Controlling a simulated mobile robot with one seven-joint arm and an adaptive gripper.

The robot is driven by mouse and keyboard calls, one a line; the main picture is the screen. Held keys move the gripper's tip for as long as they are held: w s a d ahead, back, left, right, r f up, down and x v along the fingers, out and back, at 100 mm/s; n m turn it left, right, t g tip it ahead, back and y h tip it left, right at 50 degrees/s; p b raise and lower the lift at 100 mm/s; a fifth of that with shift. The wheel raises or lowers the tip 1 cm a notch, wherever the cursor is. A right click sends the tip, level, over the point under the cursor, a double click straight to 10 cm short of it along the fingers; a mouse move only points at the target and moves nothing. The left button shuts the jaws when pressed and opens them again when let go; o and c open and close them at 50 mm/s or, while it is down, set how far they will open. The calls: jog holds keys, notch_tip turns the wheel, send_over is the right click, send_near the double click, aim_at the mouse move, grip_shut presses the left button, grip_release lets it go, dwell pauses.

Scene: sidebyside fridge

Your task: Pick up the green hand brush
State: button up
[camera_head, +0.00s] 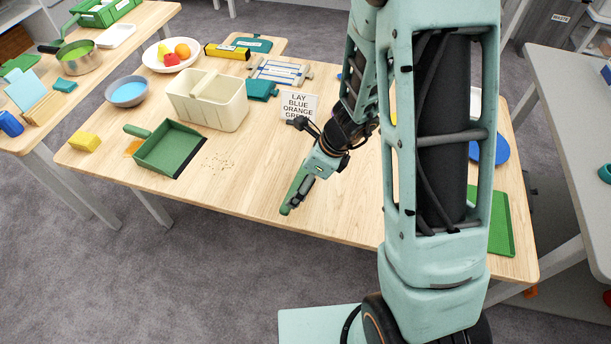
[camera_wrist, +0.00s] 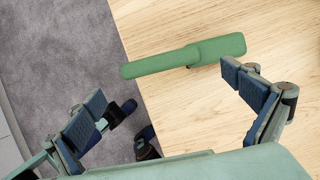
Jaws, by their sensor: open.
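The green hand brush (camera_wrist: 185,57) lies near the front edge of the wooden table, its narrower left end reaching past the edge in the wrist view. In the head view its green end (camera_head: 291,196) shows beside my gripper (camera_head: 302,188), which hides part of it. My gripper is open and empty. In the wrist view my gripper (camera_wrist: 165,98) has its pads wide apart, with the brush in front of the fingertips and apparently not between them. Whether any finger touches it I cannot tell.
A green dustpan (camera_head: 168,148) lies to the left, with crumbs (camera_head: 216,161) beside it. Behind stand a cream caddy (camera_head: 208,100) and a small lettered sign (camera_head: 298,104). A green tray (camera_head: 492,222) lies at the right. The table (camera_head: 245,190) is clear between crumbs and brush.

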aim_at(292, 192)
jog(key=b+x, duration=0.1)
jog(key=x, duration=0.5)
jog(key=shift+a, duration=0.15)
jog(key=shift+c, duration=0.6)
jog(key=c, duration=0.7)
jog(key=shift+c, duration=0.2)
jog(key=shift+r, duration=0.15)
